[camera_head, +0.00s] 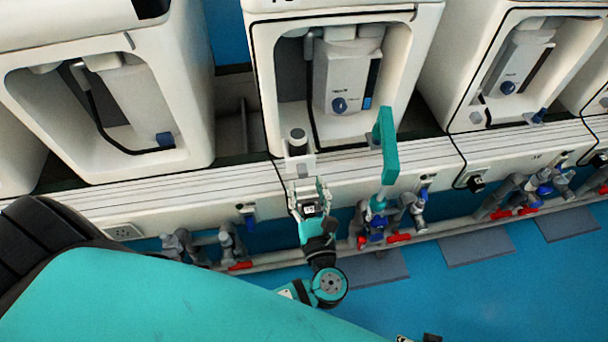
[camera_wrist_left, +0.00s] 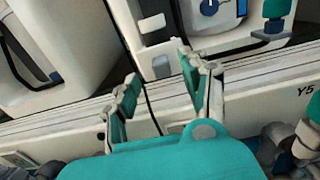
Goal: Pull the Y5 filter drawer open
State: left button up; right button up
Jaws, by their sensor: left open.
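White blocks there show in the wrist view (camera_wrist_left: 153,25). My left gripper (camera_head: 309,184) is just below this part, fingers pointing up at it. Its two fingers (camera_wrist_left: 158,72) are apart, with nothing between them. Contact with the drawer cannot be told.
A teal upright piece (camera_head: 385,145) stands close to the right of the left gripper. Pipes and valves with red handles (camera_head: 398,238) run below the rail. The blue floor (camera_head: 480,290) at lower right is mostly clear.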

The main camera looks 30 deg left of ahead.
pick_arm(q)
jog(key=v, duration=0.7)
jog(key=shift+d, duration=0.1)
